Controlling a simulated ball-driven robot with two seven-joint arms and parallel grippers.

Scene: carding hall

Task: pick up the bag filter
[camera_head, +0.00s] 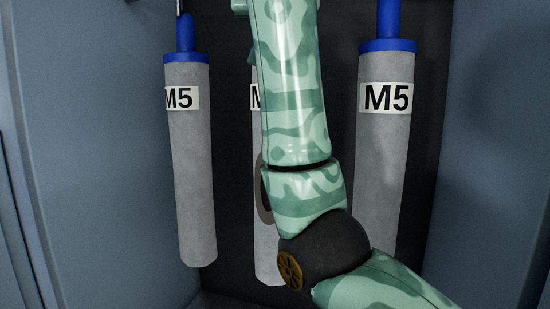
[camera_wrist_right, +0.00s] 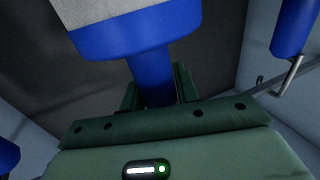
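Bag filters are grey sleeves with blue collars and M5 labels. The middle one (camera_head: 268,245) hangs behind my right arm, which hides most of it; a brown-rimmed dark patch shows on its side. In the right wrist view its grey sleeve (camera_wrist_right: 115,12), blue collar (camera_wrist_right: 140,35) and narrow blue neck show. My right gripper (camera_wrist_right: 157,92) has one finger on each side of that neck, with no clear gap, and looks shut on it. The head view does not show this grip. My left gripper is not in view.
Another filter hangs on the left (camera_head: 190,160) and one on the right (camera_head: 383,150), partly behind my arm. Blue-grey walls (camera_head: 85,150) flank the recess closely. In the wrist view, a metal hook (camera_wrist_right: 290,75) stands beside another blue neck (camera_wrist_right: 295,25).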

